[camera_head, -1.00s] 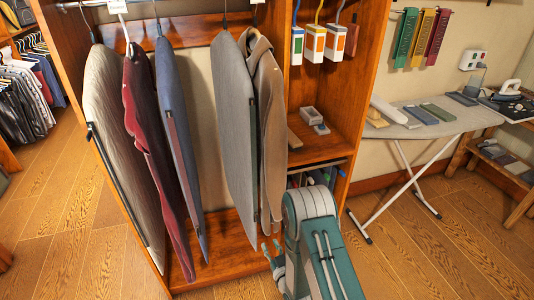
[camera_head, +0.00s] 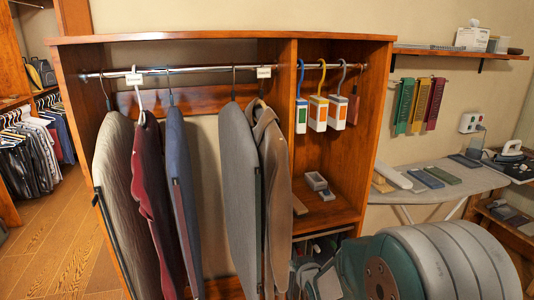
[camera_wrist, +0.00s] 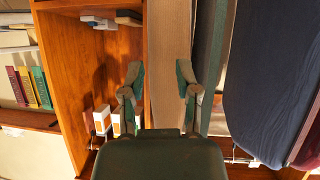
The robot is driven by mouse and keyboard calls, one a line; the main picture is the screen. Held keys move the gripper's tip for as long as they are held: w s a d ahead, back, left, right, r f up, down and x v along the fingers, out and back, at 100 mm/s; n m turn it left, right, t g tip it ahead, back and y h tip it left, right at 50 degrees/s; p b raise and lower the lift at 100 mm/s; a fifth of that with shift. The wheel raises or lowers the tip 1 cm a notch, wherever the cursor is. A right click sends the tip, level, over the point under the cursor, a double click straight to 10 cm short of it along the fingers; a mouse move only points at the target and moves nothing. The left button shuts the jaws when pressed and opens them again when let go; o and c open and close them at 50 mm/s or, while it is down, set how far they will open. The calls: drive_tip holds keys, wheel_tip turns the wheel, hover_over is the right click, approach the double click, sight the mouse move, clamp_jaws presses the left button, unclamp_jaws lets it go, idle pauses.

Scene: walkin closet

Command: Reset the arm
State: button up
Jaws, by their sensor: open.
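My gripper (camera_wrist: 158,85) shows in the wrist view, which is upside down. Its two fingers are apart, with nothing between them. Behind the fingers are the brown coat (camera_wrist: 169,60) and the wooden shelf unit. In the head view my green and grey arm (camera_head: 440,262) fills the lower right, in front of the shelves and below the ironing board. The gripper cannot be made out clearly there.
A wardrobe (camera_head: 230,40) holds several hanging garments, including a maroon one (camera_head: 147,185) and a brown coat (camera_head: 268,150). White boxes (camera_head: 318,112) hang right of them. An ironing board (camera_head: 440,186) stands at right. Floor (camera_head: 60,245) is clear at left.

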drive_tip(key=s+d+r+m+g, duration=0.1)
drive_tip(key=s+r, duration=0.3)
drive_tip(key=s, duration=0.6)
drive_tip(key=s+d+r+m+g+h, duration=0.1)
drive_tip(key=s+d+r+g, duration=0.2)
drive_tip(key=s, duration=0.7)
drive_tip(key=s+d+r+g+h, duration=0.1)
drive_tip(key=s+d+r+g, duration=0.1)
drive_tip(key=s+r, duration=0.5)
drive_tip(key=s, duration=0.4)
drive_tip(key=shift+d+r+m+g, duration=0.25)
drive_tip(key=shift+m+g, duration=0.05)
drive_tip(key=shift+m, duration=0.1)
